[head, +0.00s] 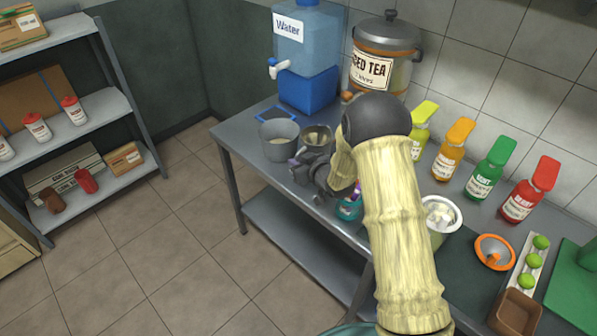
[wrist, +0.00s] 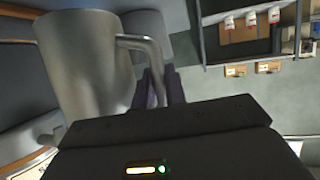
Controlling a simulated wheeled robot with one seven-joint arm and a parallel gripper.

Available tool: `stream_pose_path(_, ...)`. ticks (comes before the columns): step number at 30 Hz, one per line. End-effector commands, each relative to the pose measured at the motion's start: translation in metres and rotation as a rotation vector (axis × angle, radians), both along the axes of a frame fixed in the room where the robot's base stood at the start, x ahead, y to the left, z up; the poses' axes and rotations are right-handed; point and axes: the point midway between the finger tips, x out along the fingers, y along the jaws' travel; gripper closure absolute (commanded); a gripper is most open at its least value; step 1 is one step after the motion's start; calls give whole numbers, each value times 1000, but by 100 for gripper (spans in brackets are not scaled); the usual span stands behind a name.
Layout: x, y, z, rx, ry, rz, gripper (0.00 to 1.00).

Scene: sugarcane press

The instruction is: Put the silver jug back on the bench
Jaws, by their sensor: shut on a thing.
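The silver jug (wrist: 82,65) fills the left of the wrist view, with its handle (wrist: 150,48) toward my gripper. My gripper (wrist: 160,92) is shut on that handle. In the head view the jug (head: 317,136) shows as a small metal vessel just behind my gripper (head: 312,160), partly hidden by it. It is over the left part of the grey bench (head: 243,139), close beside a grey pot (head: 280,142). I cannot tell whether the jug's base touches the bench top.
A blue water dispenser (head: 306,60) and an iced tea urn (head: 385,50) stand at the back. Several coloured syrup bottles (head: 485,172) line the wall side. A white-rimmed container (head: 440,213) sits right of my arm. Shelves (head: 100,110) stand left across open floor.

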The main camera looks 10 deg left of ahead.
Motion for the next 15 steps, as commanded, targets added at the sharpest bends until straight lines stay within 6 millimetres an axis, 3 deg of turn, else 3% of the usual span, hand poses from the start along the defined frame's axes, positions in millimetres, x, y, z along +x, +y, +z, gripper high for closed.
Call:
stream_pose_path(10,-1,6,-3,2,-4,8,100)
stream_pose_path(15,-2,7,-22,0,-1,10,100)
